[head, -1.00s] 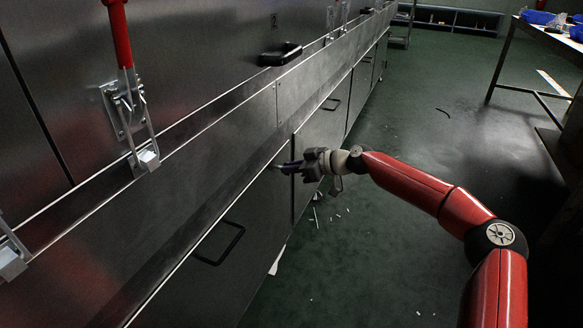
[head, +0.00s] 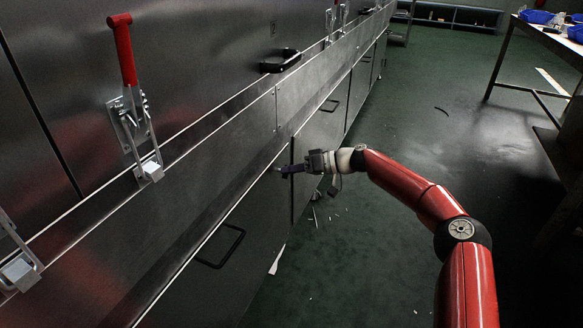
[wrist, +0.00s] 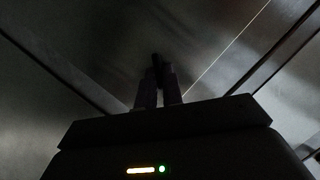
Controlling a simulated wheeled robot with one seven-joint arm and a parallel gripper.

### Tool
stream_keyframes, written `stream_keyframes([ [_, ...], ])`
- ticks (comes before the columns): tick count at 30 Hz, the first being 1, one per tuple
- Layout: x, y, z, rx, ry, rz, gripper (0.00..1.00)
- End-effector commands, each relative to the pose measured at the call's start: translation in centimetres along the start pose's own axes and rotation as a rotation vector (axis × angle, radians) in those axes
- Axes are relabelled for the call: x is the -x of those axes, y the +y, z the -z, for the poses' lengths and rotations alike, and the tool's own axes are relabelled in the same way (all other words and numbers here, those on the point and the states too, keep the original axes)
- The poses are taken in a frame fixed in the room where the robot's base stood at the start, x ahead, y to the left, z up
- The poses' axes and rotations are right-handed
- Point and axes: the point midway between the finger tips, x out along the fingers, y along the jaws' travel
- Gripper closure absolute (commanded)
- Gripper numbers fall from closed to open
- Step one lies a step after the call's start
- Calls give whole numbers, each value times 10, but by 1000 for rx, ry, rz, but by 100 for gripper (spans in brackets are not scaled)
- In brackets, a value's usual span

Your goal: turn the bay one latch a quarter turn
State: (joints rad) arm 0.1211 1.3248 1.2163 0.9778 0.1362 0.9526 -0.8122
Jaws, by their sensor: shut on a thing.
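The bay one latch is a small piece at the upper edge of the lower cabinet doors, by the seam between two doors. In the head view my gripper (head: 284,170) reaches it from the right and mostly covers it; only a small bright bit shows at the fingertips. In the wrist view the two fingers (wrist: 158,78) are close together, shut on a small dark latch part (wrist: 157,60). The picture there is dark, so the latch's exact angle cannot be told.
A lower door with a black pull handle (head: 221,247) is left of my gripper. A red-handled toggle clamp (head: 122,50) and a black handle (head: 280,61) are on the upper panel. A worktable (head: 550,45) stands far right. The green floor between is mostly open.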

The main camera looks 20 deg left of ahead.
Motion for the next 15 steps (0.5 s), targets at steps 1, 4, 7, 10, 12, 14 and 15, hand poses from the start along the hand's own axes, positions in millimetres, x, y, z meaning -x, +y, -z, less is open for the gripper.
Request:
stream_keyframes([
  [1, 0, 0, 2, -41, 4, 15, 100],
  [4, 0, 2, 2, -130, 4, 52, 100],
  [7, 0, 4, 2, -218, 5, 87, 100],
  [10, 0, 5, 1, -305, 5, 124, 100],
  [12, 0, 6, 1, -367, 5, 150, 100],
  [14, 0, 7, 0, -419, 6, 171, 100],
  [15, 0, 7, 0, -452, 6, 185, 100],
])
